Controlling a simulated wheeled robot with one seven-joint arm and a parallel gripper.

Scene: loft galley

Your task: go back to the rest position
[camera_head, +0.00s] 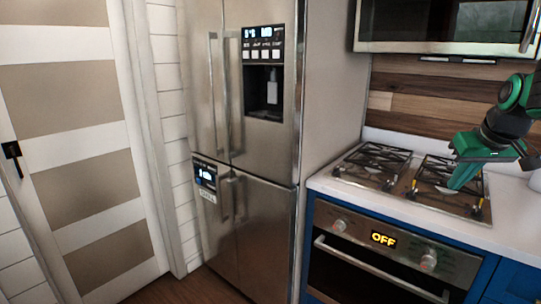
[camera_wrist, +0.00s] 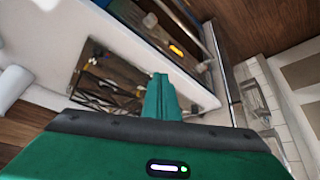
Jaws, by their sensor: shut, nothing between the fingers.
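My green gripper (camera_head: 461,182) is at the right of the head view, over the right part of the gas cooktop (camera_head: 400,192). Its fingers are shut with nothing between them and point down toward the burner grate. In the wrist view the shut green fingers (camera_wrist: 160,92) stand in the middle, in front of the cooktop. I cannot tell the exact gap between fingertips and grate.
The oven (camera_head: 370,262), reading OFF, is below the cooktop in blue cabinets. A steel fridge (camera_head: 250,130) stands left of the counter. A microwave (camera_head: 445,25) hangs above. A panelled door (camera_head: 75,150) is at far left. A strip of wooden floor shows at the bottom.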

